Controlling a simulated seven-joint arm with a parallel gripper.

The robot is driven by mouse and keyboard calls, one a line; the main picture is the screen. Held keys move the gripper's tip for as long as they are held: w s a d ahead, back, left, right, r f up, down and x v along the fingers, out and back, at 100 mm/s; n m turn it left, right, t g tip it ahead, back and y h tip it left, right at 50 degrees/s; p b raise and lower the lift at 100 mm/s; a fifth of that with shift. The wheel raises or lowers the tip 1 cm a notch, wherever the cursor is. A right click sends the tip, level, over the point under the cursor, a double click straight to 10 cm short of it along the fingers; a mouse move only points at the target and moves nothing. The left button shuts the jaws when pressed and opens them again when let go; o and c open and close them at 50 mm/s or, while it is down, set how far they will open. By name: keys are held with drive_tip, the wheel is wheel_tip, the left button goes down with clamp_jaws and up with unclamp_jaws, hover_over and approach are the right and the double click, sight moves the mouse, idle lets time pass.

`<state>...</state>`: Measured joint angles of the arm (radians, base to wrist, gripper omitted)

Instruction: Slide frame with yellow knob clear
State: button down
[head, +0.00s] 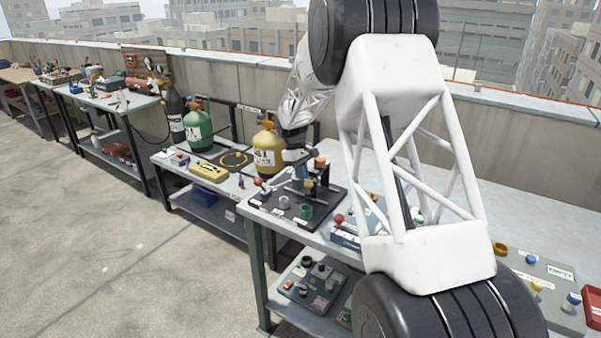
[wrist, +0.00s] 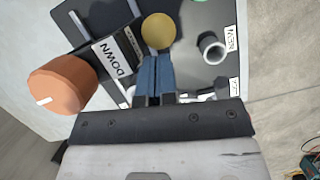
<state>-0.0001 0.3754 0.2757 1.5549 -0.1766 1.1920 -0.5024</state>
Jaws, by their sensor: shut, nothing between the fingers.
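In the wrist view a round yellow knob (wrist: 158,31) sits just beyond the tips of my gripper (wrist: 153,62). The blue fingers are together with nothing between them; whether they touch the knob I cannot tell. Beside the knob is a dark frame part (wrist: 97,18) with a pale rail and a label reading DOWN (wrist: 117,65). A large orange knob (wrist: 62,85) is at left.
A grey ring (wrist: 212,50) stands right of the knob, near a small label. Yellow (head: 268,150) and green (head: 198,128) gas cylinders stand behind left.

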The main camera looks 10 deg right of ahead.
drive_tip(key=shift+s+d+f, duration=0.15)
drive_tip(key=shift+s+d, duration=0.7)
drive_tip(key=shift+s, duration=0.2)
drive_tip(key=shift+f, duration=0.1)
drive_tip(key=shift+w+a, duration=0.2)
drive_tip(key=shift+w, duration=0.1)
drive_tip(key=w+a+v, duration=0.1)
drive_tip(key=w+v, duration=0.1)
drive_tip(key=v, duration=1)
drive_tip(key=shift+w+a+f, duration=0.2)
drive_tip(key=shift+w+a, duration=0.05)
